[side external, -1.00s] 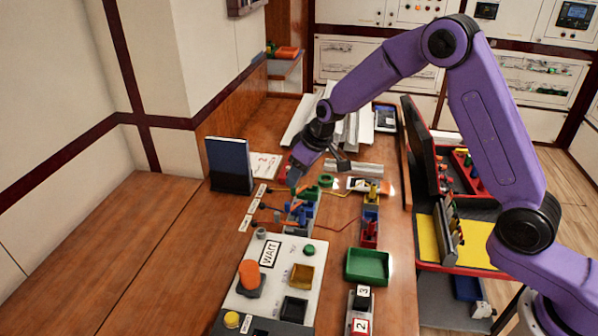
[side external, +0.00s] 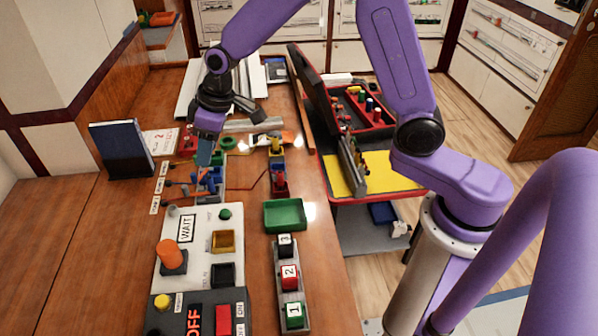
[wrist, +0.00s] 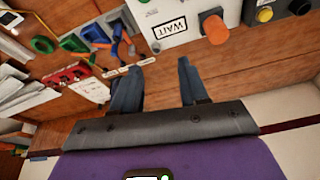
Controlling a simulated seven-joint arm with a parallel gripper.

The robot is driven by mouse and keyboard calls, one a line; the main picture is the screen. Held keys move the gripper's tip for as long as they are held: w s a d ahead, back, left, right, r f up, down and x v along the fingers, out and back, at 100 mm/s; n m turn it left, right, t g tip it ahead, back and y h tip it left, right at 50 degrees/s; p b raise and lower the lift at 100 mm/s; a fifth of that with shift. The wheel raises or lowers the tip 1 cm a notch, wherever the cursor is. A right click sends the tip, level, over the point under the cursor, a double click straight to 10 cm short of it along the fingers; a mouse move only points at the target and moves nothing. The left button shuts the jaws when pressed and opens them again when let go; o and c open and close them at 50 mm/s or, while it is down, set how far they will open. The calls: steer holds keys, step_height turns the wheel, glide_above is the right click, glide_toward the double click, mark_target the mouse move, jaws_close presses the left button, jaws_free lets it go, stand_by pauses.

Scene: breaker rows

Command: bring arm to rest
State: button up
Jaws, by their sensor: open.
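My purple arm reaches over the wooden bench, and my gripper (side external: 206,152) is at its end, pointing down just behind the blue breaker row (side external: 208,184) in the side view. In the wrist view my gripper (wrist: 157,82) has its two blue-grey fingers wide apart with nothing between them. Bare wood shows between the fingers. The blue breakers with orange levers (wrist: 115,40) lie ahead and to the left in that view. I cannot tell from the side view how high the fingertips are above the bench.
A white WAIT panel (side external: 202,222) with an orange knob (side external: 170,254) stands in front. A green tray (side external: 285,215) and numbered blocks (side external: 289,277) are right of it. A dark blue upright book (side external: 122,148) is left. A red-edged cart (side external: 372,184) stands right.

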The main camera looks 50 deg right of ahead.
steer(key=s+d+r+n+g, duration=0.1)
steer(key=s+d, duration=0.3)
steer(key=s, duration=0.7)
steer(key=s+d+r+n+h, duration=0.1)
steer(key=s+d, duration=0.3)
steer(key=s, duration=0.6)
steer(key=s+d+r+n+g+h, duration=0.1)
steer(key=s+d+r+n, duration=0.1)
steer(key=s, duration=0.9)
steer(key=d+n, duration=0.1)
steer(key=d, duration=0.1)
steer(key=shift+s+d+r+n+g, duration=0.3)
steer(key=shift+s+d+r, duration=0.05)
